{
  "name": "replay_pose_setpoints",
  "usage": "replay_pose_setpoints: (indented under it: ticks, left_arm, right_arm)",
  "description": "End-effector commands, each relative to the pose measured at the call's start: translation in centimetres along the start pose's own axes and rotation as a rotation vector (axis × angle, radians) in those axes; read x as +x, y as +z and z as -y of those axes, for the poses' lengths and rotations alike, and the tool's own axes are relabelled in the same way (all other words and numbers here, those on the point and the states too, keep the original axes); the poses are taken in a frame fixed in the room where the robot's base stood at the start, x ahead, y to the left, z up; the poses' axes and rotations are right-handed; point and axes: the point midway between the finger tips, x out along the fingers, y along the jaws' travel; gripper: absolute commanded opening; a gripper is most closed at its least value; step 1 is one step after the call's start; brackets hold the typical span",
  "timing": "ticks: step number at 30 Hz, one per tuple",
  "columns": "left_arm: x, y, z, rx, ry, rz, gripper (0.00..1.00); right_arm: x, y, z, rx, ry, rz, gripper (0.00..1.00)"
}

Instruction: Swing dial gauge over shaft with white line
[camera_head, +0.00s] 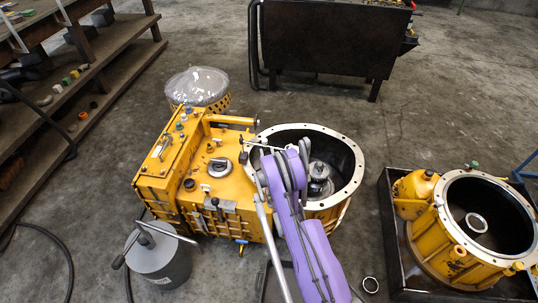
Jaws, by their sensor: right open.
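The yellow transmission (225,185) lies on the floor in the middle. Its round bell housing (352,150) is open at the top, with a dark metal shaft (318,172) standing inside. I cannot make out a white line on the shaft. A thin rod with a small dark end (243,157) is at the housing's left rim; it may be the dial gauge, but it is too small to tell. My right gripper (285,155) is over the left part of the housing, left of the shaft. It is open, and its purple arm hides the near rim. My left gripper is out of view.
A second yellow housing (440,235) stands in a black tray (390,225) at the right. A grey canister (165,265) with a T-handle is at the lower left. A plastic-covered round part (198,85) is behind the transmission. Wooden steps (115,60) stand left, a dark cart (335,40) behind.

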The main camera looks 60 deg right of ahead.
Motion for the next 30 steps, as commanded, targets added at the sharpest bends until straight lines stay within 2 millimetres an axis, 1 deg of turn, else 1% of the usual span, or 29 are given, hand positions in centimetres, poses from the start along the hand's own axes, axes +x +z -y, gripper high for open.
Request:
replay_pose_setpoints:
  ticks: [1, 5, 6, 9, 12, 14, 18, 21, 24, 26, 30]
  left_arm:
    - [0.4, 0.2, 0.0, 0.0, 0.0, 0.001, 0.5]
    - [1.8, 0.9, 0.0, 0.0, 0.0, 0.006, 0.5]
    - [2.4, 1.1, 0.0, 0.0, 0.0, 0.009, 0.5]
    - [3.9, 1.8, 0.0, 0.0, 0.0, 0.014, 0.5]
    - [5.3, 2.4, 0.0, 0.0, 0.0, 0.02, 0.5]
    - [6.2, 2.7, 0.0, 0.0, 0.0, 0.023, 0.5]
    - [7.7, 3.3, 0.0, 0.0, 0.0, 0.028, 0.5]
    - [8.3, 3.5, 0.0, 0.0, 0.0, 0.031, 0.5]
    - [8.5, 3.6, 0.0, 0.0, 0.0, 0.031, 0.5]
    - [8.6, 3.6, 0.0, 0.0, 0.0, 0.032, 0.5]
    - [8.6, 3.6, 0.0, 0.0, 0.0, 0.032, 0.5]
  right_arm:
    - [-0.1, -0.2, 0.5, 0.005, 0.002, -0.009, 0.32]
    - [-0.8, -1.9, 1.8, 0.024, 0.039, -0.056, 0.08]
    - [-1.2, -2.5, 2.1, 0.032, 0.063, -0.069, 0.01]
    - [-2.4, -3.5, 2.8, 0.05, 0.141, -0.082, 0.0]
    - [-4.0, -3.7, 2.9, 0.059, 0.235, -0.057, 0.0]
    - [-5.1, -3.3, 2.9, 0.062, 0.29, -0.023, 0.0]
    - [-7.7, -1.8, 2.9, 0.055, 0.392, 0.082, 0.0]
    - [-9.1, -0.8, 2.9, 0.048, 0.434, 0.149, 0.0]
    - [-9.9, -0.2, 2.9, 0.043, 0.456, 0.189, 0.0]
    - [-9.9, -0.1, 2.8, 0.041, 0.462, 0.199, 0.0]
    - [-8.8, 0.2, 2.2, 0.041, 0.465, 0.202, 0.0]
